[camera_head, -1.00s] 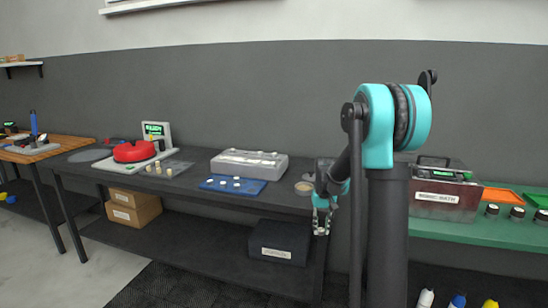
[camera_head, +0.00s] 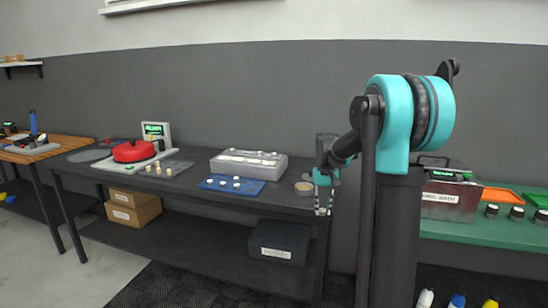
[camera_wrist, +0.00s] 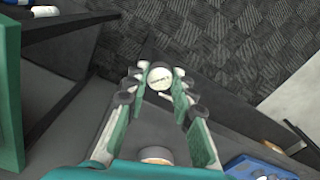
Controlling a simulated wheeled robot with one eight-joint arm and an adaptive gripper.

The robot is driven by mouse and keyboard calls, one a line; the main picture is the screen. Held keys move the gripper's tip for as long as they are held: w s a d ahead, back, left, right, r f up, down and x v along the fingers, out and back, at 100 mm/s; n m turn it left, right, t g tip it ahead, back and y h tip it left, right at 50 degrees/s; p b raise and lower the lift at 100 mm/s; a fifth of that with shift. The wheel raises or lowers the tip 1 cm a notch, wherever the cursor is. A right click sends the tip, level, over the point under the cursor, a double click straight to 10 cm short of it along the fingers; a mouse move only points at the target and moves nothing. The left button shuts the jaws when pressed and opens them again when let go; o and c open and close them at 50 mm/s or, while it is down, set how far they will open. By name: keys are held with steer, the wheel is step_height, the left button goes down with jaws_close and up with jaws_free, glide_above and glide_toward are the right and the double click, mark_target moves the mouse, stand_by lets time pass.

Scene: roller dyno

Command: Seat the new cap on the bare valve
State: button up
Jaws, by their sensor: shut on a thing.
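My gripper (camera_head: 323,210) hangs at the right front edge of the dark bench, fingers pointing down. In the wrist view its fingers (camera_wrist: 160,85) are closed around a small round thing with a pale, lettered face and dark rim (camera_wrist: 160,77). It may be the new cap; I cannot tell for sure. It is held clear over the floor. A blue tray (camera_head: 208,182) with small white round pieces lies on the bench to the left, and shows at the lower right of the wrist view (camera_wrist: 240,164). I cannot make out which thing is the bare valve.
A grey box (camera_head: 249,163) stands behind the tray. A tan disc (camera_head: 303,187) lies near the gripper. Further left are a red round device (camera_head: 134,151) and a small screen (camera_head: 156,130). A green bench (camera_head: 455,229) with dark jars is at right.

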step_height(320, 180, up, 11)
stand_by(0.7)
